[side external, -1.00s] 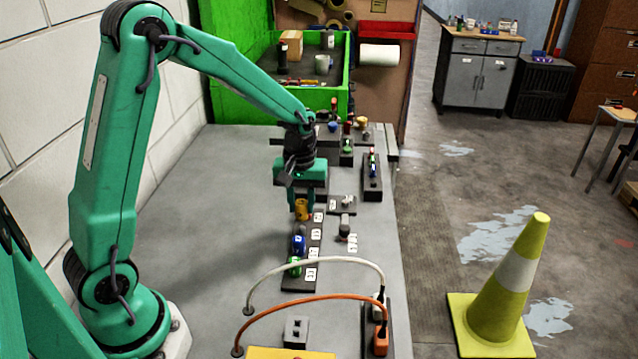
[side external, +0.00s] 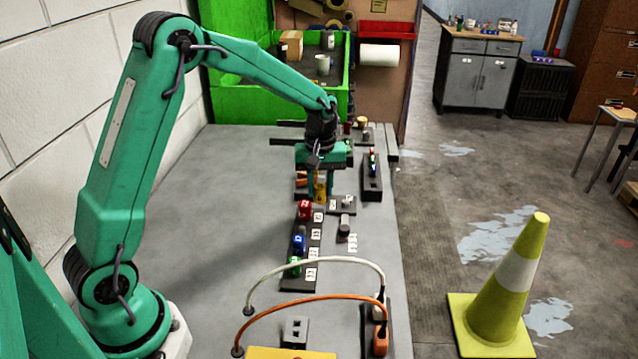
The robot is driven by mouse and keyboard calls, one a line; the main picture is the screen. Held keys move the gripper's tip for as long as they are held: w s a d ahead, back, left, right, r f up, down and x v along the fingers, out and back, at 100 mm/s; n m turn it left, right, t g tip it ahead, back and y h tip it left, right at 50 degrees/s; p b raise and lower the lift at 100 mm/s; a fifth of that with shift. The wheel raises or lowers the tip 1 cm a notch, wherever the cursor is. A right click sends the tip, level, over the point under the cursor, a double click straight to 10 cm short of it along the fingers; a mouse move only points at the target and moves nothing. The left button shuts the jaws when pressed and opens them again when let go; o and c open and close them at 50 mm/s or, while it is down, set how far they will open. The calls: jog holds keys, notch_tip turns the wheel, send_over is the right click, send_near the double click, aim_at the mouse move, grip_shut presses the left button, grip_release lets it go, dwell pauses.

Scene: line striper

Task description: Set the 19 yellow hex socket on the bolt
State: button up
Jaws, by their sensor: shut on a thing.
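The yellow hex socket (side external: 320,188) is shut between the fingers of my gripper (side external: 320,182), clear of the socket rack. A small dark block (side external: 334,211) with a white label carries a short silver piece that looks like the bolt (side external: 348,200). The socket is left of and slightly behind that piece, apart from it in the picture. The socket's size mark is too small to read. The gripper's body hides part of the bench behind it.
The dark rack (side external: 300,281) holds red (side external: 304,210), blue (side external: 299,243) and green (side external: 295,266) sockets. A grey cylinder (side external: 345,222) stands close in front of the bolt block. A dark tray (side external: 372,192) lies right.

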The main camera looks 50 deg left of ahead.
jog(key=w+r+n, duration=0.2)
jog(key=w+n, duration=0.1)
jog(key=w, duration=0.6)
jog(key=shift+w+a, duration=0.2)
jog(key=shift+a, duration=0.1)
jog(key=shift+f, duration=0.15)
send_over(346, 201)
jog(key=shift+f, duration=2.75)
jog(key=shift+f, duration=1.3)
dwell(0.5)
jog(key=o, duration=1.3)
jog(key=shift+r, duration=0.15)
jog(key=shift+r, duration=3.35)
